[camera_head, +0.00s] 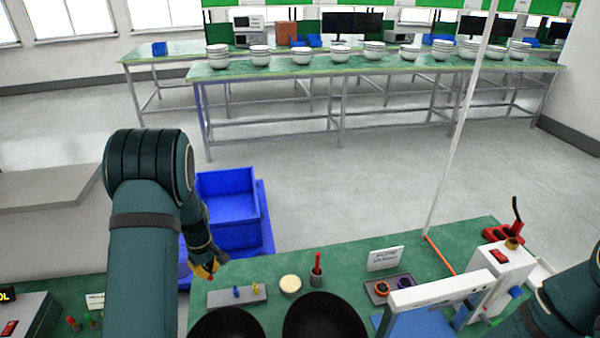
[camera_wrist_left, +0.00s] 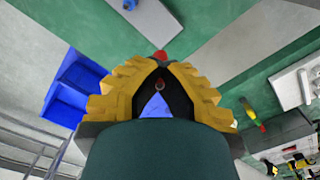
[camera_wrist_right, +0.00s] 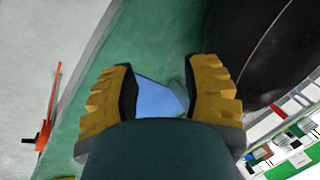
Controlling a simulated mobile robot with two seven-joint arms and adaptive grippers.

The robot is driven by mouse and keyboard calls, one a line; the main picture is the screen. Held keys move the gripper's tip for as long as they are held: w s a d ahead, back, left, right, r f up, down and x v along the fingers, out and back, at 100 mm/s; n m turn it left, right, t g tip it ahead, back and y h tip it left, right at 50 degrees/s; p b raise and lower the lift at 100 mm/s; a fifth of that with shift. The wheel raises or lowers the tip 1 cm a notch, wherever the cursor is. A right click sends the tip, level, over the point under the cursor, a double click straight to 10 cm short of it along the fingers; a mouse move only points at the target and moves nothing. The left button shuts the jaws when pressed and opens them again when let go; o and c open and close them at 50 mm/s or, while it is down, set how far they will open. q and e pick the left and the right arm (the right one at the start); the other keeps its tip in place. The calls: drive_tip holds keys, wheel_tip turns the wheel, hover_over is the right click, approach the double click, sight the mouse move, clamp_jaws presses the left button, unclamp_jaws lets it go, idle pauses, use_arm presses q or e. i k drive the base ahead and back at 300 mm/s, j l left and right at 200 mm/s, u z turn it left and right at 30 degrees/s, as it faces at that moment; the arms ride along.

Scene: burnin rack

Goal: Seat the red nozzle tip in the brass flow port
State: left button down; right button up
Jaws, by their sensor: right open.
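My left gripper (camera_head: 206,270) hangs by the left end of the green bench. In the left wrist view its fingers close together at the tips around the small red nozzle tip (camera_wrist_left: 160,56), which pokes out beyond them. A grey tray (camera_head: 215,298) near it holds a blue tip (camera_head: 236,292) and a yellow tip (camera_head: 255,288). A brass ring, which looks like the brass flow port (camera_head: 512,243), sits on top of the white device at the right. My right gripper (camera_wrist_right: 160,85) is open with nothing held, over the bench; its fingers are outside the head view.
Blue bins (camera_head: 228,205) are beyond the bench. A thin pale pole rises before the device.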

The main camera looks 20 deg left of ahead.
sight(514, 271)
drive_tip(key=k, duration=1)
